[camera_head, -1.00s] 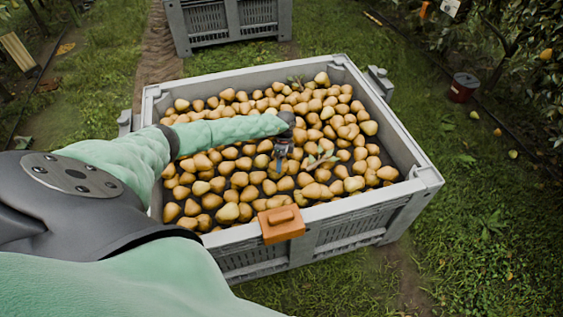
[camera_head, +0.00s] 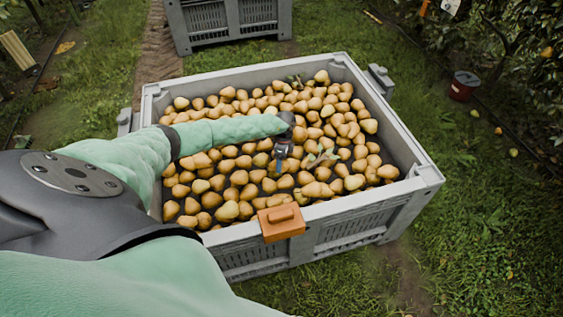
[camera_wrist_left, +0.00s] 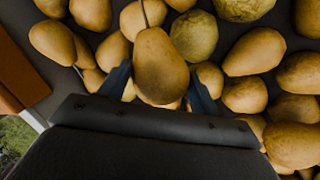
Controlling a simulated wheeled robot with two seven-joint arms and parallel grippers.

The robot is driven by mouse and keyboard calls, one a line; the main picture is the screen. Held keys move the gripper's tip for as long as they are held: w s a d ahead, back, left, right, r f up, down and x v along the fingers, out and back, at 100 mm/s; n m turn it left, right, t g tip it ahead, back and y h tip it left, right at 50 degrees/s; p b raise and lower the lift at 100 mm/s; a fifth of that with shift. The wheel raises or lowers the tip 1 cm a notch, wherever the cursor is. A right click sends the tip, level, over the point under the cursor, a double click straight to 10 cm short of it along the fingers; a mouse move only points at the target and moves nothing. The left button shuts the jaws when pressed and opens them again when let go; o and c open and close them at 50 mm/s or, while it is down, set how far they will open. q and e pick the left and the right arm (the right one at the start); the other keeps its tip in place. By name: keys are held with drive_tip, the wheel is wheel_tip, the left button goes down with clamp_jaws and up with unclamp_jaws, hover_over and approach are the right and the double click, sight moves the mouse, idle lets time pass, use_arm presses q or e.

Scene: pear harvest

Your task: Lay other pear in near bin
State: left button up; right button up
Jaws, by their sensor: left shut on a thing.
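The near bin (camera_head: 405,209) is a large grey slatted crate holding many yellow-brown pears. My left arm reaches in over its left side, and my left gripper (camera_head: 280,164) points down among the pears near the middle. In the left wrist view, a pear (camera_wrist_left: 160,66) with its stem pointing up sits between the two dark fingers of the gripper (camera_wrist_left: 162,88), which is shut on it. Other pears lie close around and below it; I cannot tell whether the held pear touches them. My right gripper is not in view.
An orange block (camera_head: 281,222) hangs on the bin's front rim and also shows in the left wrist view (camera_wrist_left: 20,75). Leafy twigs (camera_head: 322,157) lie on the pears. Another grey bin (camera_head: 228,22) stands behind. A red bucket (camera_head: 463,87) stands on the grass at right.

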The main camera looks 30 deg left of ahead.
use_arm(q)
drive_tip(key=shift+f+b, duration=0.4)
drive_tip(key=shift+f, duration=0.3)
idle(0.5)
drive_tip(key=o, duration=1.2)
drive_tip(key=shift+r, duration=0.1)
drive_tip(key=b+v, duration=0.1)
drive_tip(key=v, duration=0.6)
drive_tip(key=shift+w+r+b, duration=0.15)
drive_tip(key=shift+r+b, duration=0.15)
drive_tip(key=shift+b, duration=0.05)
